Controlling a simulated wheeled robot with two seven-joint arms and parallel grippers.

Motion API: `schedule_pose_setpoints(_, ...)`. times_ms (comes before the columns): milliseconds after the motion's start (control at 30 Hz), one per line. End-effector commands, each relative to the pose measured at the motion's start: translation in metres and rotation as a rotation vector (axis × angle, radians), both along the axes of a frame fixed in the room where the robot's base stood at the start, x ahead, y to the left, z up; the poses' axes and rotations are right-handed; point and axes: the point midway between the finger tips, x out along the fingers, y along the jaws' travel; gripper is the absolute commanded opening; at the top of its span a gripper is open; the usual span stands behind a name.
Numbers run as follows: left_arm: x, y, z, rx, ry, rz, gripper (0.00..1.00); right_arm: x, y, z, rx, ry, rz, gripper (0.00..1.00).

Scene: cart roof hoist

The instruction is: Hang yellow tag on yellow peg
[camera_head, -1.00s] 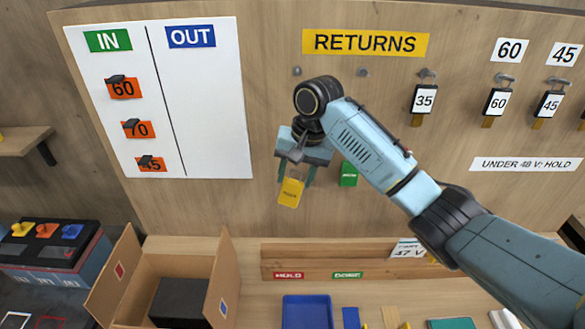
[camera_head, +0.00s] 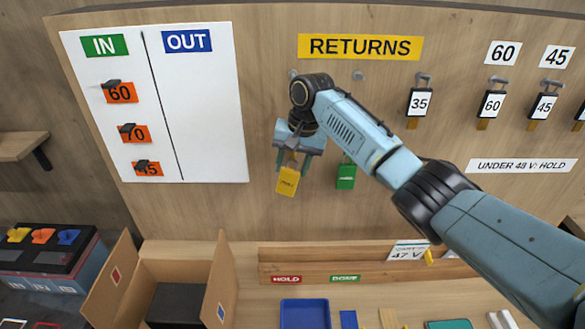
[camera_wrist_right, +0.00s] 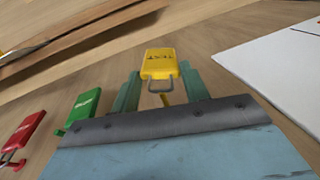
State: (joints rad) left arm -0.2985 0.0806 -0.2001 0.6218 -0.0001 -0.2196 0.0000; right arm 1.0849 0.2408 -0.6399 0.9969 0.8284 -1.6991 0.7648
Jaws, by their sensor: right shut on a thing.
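My right gripper (camera_head: 292,168) is in front of the wooden wall, below the left part of the RETURNS sign, and is shut on the yellow tag (camera_head: 287,181). The tag hangs below the fingers, nearly upright. In the right wrist view the yellow tag (camera_wrist_right: 159,64) lies at the fingertips, with its wire loop between the fingers. A small yellow stick (camera_wrist_right: 166,99), which looks like the yellow peg, shows just beyond the loop. I cannot tell whether the loop is around it or only in front of it. In the head view my gripper hides that spot. My left gripper is out of view.
A green tag (camera_head: 346,176) hangs to the right of my gripper. A red tag (camera_wrist_right: 22,132) shows in the right wrist view. The white IN/OUT board (camera_head: 210,120) is to the left. Below are a ledge (camera_head: 380,262), an open box (camera_head: 222,275) and a blue tray (camera_head: 305,312).

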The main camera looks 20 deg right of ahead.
Motion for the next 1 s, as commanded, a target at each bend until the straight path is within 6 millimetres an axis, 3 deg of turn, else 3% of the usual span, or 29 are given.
schedule_pose_setpoints(600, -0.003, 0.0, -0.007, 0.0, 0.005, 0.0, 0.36, 0.033, -0.01, -0.005, -0.002, -0.005, -0.004, 0.18)
schedule_pose_setpoints(1000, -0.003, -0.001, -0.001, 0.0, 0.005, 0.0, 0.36, 0.037, -0.014, -0.002, -0.003, -0.011, -0.008, 0.18)
